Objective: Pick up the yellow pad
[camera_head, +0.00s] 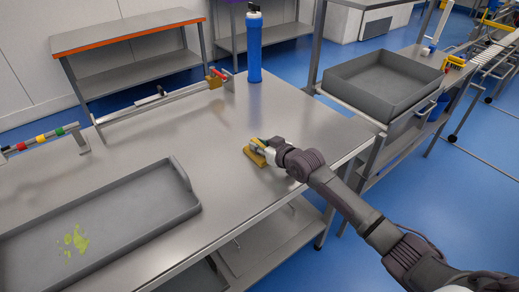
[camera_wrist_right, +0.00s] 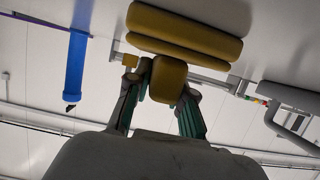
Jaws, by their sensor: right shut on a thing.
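The yellow pad (camera_head: 254,157) is on the right part of the steel table, short of its right edge. It has a flat block and a smaller knob-like grip, seen clearly in the right wrist view (camera_wrist_right: 185,32). My right gripper (camera_head: 262,149) is shut on the pad's grip, with one finger on each side of it. Its fingers also show in the right wrist view (camera_wrist_right: 163,88). Whether the pad touches the table top or hangs just above it, I cannot tell. My left gripper is not in view.
A grey tray (camera_head: 184,172) with a yellow-green stain (camera_head: 76,240) lies at the left. A blue bottle (camera_head: 254,48) stands at the far edge, beside a metal rail (camera_head: 160,98). A grey tub (camera_head: 383,83) sits on a separate stand. The table between tray and pad is clear.

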